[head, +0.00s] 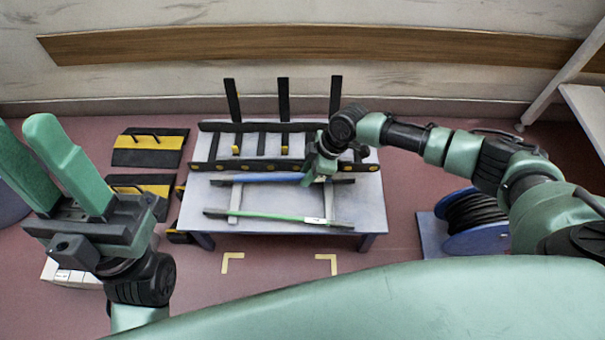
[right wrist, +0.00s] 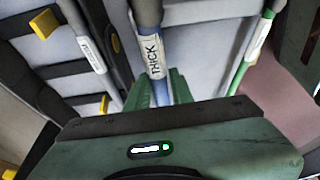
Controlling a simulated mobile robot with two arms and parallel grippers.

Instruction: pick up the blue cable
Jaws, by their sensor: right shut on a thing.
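The blue cable (head: 265,178) lies lengthwise near the middle of a low table, in front of a dark rack. My right gripper (head: 318,171) is shut on it near its right end. In the right wrist view, the blue cable (right wrist: 146,14) carries a white label reading "THICK" and runs down between my right fingers (right wrist: 160,92). The fingers hide part of it. My left gripper (head: 25,125) is open and empty at the far left, away from the table.
A thin green cable (head: 265,215) lies nearer on the table (head: 350,205). The dark rack (head: 203,157) has tall posts. A blue reel of black cable (head: 470,222) stands right of the table. Black-and-yellow pieces (head: 150,150) lie on the floor to the left.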

